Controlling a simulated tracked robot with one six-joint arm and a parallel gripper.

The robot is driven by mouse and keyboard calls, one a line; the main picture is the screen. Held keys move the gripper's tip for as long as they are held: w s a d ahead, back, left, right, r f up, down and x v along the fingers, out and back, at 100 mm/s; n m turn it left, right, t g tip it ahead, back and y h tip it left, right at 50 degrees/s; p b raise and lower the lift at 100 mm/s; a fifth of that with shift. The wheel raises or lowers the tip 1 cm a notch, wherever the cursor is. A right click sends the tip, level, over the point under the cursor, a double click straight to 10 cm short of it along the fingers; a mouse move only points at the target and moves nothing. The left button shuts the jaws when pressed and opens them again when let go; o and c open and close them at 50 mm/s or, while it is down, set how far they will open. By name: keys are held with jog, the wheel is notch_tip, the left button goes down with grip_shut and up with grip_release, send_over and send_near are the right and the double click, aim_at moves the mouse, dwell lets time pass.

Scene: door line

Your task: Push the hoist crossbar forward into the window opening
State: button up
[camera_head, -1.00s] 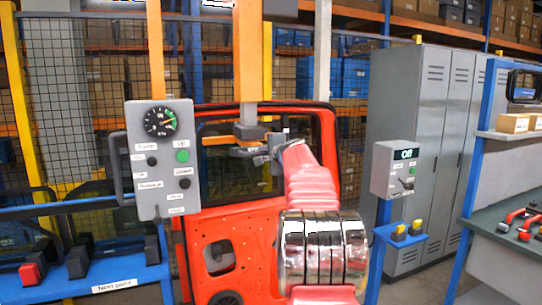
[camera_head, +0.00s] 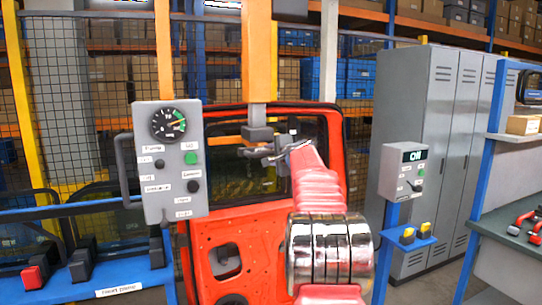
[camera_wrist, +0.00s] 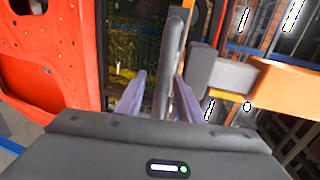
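The red door (camera_head: 222,245) stands ahead with its dark window opening (camera_head: 235,178). The hoist's orange mast (camera_head: 257,60) hangs in front of it and ends in a grey block (camera_head: 258,133), which also shows in the wrist view (camera_wrist: 207,68). My gripper (camera_head: 275,152) is beside and just below this block, in front of the opening. In the wrist view my two fingers (camera_wrist: 160,90) stand apart, with a dark grey bar (camera_wrist: 174,50) between them. The gap on its left looks clear. I cannot tell whether this bar is the crossbar; no orange crossbar shows clearly in the head view.
A grey gauge panel (camera_head: 170,165) hangs at left. A small box with a lit display (camera_head: 403,170) stands on a blue post at right. Grey lockers (camera_head: 430,130) and a workbench (camera_head: 518,245) are farther right. A blue rail (camera_head: 115,278) crosses the lower left.

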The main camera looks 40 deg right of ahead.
jog(key=shift+a+r, duration=0.1)
jog(key=shift+r, duration=0.05)
jog(key=shift+s+a+r, duration=0.1)
jog(key=shift+s+a, duration=0.05)
jog(key=shift+s, duration=0.3)
jog(key=v, duration=1.2)
jog(key=shift+s+a, duration=0.15)
jog(key=shift+s, duration=0.2)
